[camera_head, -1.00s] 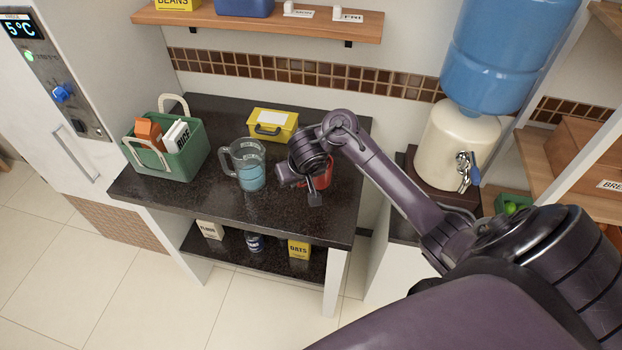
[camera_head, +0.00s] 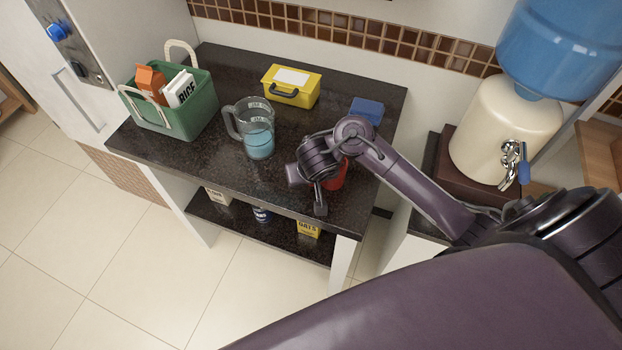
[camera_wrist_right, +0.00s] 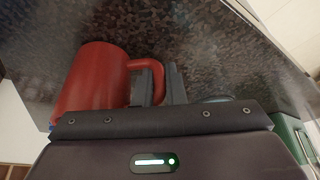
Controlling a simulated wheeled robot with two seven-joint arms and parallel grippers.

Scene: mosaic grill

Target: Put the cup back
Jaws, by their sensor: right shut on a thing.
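The cup is a red mug (camera_head: 339,176) at the right front part of the dark counter (camera_head: 205,165); my arm hides most of it in the head view. In the right wrist view the red mug (camera_wrist_right: 92,82) shows large at the left, its handle pointing right. My right gripper (camera_wrist_right: 158,84) is shut on the handle, one dark finger on either side of it. In the head view my right gripper (camera_head: 316,190) is just left of the mug. I cannot tell whether the mug touches the counter. My left gripper is not in view.
A glass measuring jug (camera_head: 257,143) with blue liquid stands left of my gripper. A green basket (camera_head: 190,118) with cartons, a yellow box (camera_head: 300,98) and a blue block (camera_head: 367,110) are on the counter. A water dispenser (camera_head: 507,128) stands at the right.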

